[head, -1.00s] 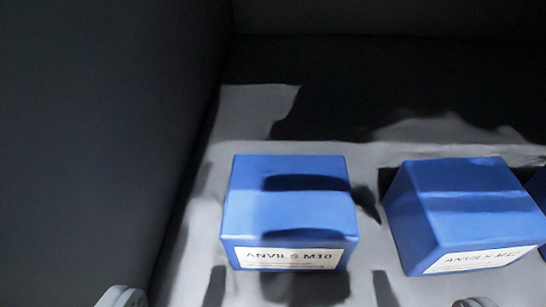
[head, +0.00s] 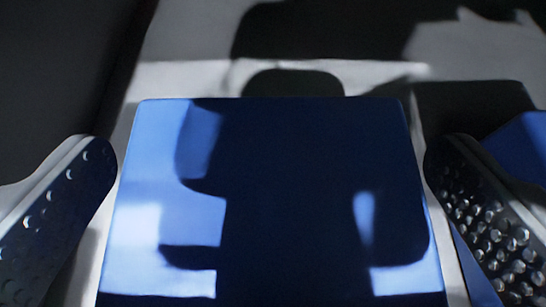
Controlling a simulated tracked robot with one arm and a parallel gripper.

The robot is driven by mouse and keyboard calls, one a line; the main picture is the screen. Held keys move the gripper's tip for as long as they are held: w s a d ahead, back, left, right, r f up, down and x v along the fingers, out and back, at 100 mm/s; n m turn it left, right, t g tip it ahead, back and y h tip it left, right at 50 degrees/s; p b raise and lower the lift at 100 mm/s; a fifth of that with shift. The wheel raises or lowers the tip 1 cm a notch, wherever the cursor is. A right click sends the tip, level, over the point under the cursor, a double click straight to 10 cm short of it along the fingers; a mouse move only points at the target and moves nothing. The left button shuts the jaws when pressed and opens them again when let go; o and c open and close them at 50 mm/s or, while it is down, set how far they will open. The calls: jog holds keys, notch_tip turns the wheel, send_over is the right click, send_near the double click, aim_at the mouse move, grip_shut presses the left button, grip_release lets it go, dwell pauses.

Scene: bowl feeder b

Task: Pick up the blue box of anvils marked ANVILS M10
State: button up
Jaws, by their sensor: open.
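A blue box (head: 160,215) fills the middle of the head view, its top face partly in dark shadow. Its label is out of view now; in the earlier frame the box at this place reads ANVILS M10. My gripper (head: 270,190) is open, with one studded finger on each side of the box. A narrow gap shows between the left finger and the box. The right finger is close to the box's right side; whether it touches I cannot tell.
A second blue box (head: 525,145) shows at the right edge, partly behind the right finger. A dark wall (head: 60,60) stands at the left. The pale surface (head: 190,75) behind the box is clear, with shadows across it.

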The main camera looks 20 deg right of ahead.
jog(key=shift+x, duration=1.15)
jog(key=c, duration=1.2)
jog(key=shift+c, duration=0.2)
jog(key=shift+r, duration=0.1)
